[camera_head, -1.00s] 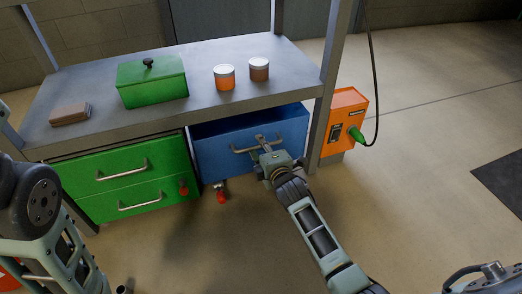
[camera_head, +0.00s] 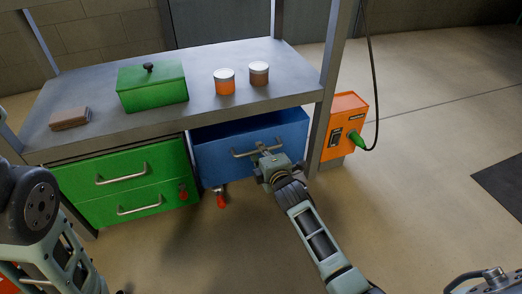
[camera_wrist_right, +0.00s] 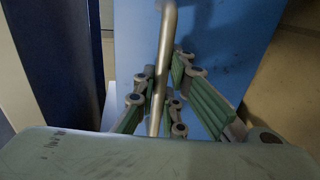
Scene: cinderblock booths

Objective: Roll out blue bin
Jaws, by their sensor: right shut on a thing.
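The blue bin (camera_head: 222,160) stands under the grey workbench, to the right of the green drawers, with its front a little forward and its open top partly showing. A metal bar handle (camera_head: 243,153) crosses its front. My right gripper (camera_head: 264,157) is at the handle. In the right wrist view the handle (camera_wrist_right: 166,50) runs between the green-padded fingers of my right gripper (camera_wrist_right: 160,105), which are shut on it, with the blue front (camera_wrist_right: 225,40) behind. My left arm shows at the left edge in the head view; its gripper is out of view.
The green drawer unit (camera_head: 118,190) stands close on the left, with a red-tipped lever at its side. The bench leg (camera_head: 326,120) and orange box (camera_head: 347,125) are close on the right. A green toolbox (camera_head: 152,90) and two jars are on the bench (camera_head: 200,108). The floor in front is clear.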

